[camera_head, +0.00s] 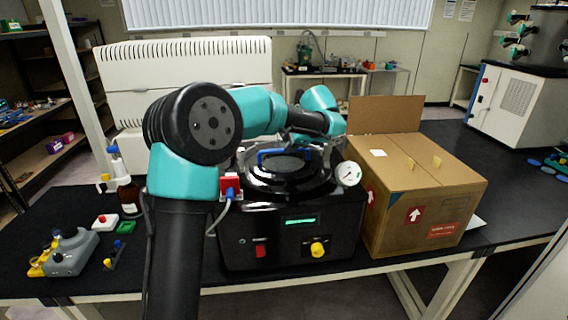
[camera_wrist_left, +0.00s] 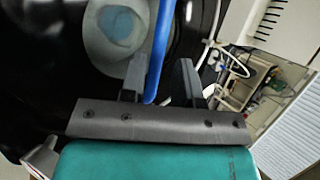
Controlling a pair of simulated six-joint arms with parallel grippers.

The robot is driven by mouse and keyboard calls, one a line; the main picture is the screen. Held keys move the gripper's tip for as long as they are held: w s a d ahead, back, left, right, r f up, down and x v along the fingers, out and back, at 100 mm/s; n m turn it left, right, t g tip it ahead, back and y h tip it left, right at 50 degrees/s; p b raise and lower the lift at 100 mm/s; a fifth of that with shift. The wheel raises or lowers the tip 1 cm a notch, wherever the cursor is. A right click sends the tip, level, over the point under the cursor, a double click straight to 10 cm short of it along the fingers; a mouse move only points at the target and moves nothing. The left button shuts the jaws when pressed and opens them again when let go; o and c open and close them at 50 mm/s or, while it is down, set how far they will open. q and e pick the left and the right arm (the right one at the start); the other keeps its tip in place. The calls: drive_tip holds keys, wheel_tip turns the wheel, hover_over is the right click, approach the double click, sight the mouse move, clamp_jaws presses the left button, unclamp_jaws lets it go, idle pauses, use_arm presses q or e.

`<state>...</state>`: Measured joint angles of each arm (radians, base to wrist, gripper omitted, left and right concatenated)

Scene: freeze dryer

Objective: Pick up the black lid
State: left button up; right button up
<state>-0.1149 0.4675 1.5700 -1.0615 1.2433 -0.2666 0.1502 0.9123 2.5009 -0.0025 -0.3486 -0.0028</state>
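The black lid (camera_head: 288,183) sits on top of the black freeze dryer (camera_head: 290,230), with a round pale window in its middle. A blue handle (camera_head: 262,157) arches over it. My left arm reaches across from the front left, and its gripper is mostly hidden at the lid's back right in the head view. In the left wrist view my left gripper (camera_wrist_left: 162,72) has its fingers apart. The blue handle (camera_wrist_left: 160,50) runs between them, closer to the left finger, with a gap to the right finger. My right gripper is not in view.
A cardboard box (camera_head: 415,205) stands close to the dryer's right, beside a pressure gauge (camera_head: 347,174). A brown bottle (camera_head: 128,195), a red button (camera_head: 105,221) and a grey-yellow device (camera_head: 68,252) are at the left. The black table (camera_head: 520,210) has free room at the right.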

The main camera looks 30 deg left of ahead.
sight(284, 157)
use_arm(q)
drive_tip(key=shift+x, duration=2.6)
drive_tip(key=shift+d, duration=0.15)
drive_tip(key=shift+c, duration=0.3)
clamp_jaws()
